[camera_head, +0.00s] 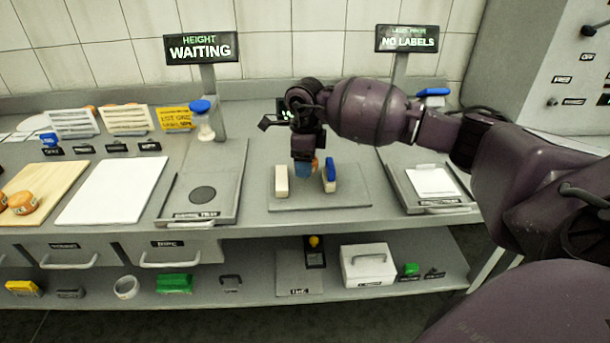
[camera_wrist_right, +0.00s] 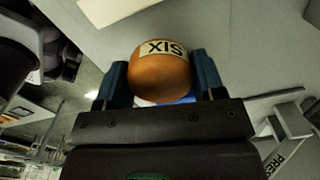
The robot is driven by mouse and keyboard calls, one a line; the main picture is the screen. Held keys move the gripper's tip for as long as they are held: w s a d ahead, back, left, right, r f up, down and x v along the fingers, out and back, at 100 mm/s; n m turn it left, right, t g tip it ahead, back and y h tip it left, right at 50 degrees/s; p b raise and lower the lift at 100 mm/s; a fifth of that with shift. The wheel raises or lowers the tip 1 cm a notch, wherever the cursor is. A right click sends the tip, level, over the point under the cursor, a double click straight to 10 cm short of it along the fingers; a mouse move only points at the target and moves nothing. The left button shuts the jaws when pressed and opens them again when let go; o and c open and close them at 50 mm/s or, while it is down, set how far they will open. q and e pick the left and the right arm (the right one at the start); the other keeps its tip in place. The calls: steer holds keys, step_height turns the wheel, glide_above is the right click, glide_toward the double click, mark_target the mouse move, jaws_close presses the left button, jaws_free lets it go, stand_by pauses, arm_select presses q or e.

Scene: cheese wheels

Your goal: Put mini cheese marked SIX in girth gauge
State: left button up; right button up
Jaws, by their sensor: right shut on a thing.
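The mini cheese marked SIX (camera_wrist_right: 159,72) is an orange round piece with a white label, upside down in the right wrist view. My right gripper (camera_wrist_right: 160,85) is shut on it, a blue finger on each side. In the head view my right gripper (camera_head: 306,168) points down over a grey plate (camera_head: 345,200) that looks like the girth gauge. The plate carries a cream block (camera_head: 281,181) on the left and a blue-and-cream block (camera_head: 329,176) on the right. The gripper is between these blocks; whether the cheese touches the plate is hidden. My left gripper is not in view.
Left of the plate is the height station (camera_head: 212,165) under a WAITING sign (camera_head: 201,48). A white board (camera_head: 112,190) and a wooden board (camera_head: 55,180) with orange cheeses lie further left. The label press (camera_head: 400,185) stands right. A lower shelf (camera_head: 210,303) holds several items.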

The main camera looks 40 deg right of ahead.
mark_target(305, 184)
steer(key=shift+f, duration=2.25)
steer(key=shift+f, duration=0.15)
steer(key=o, duration=1)
step_height(305, 184, up, 12)
steer(key=shift+r+p, duration=0.15)
steer(key=shift+p, duration=0.15)
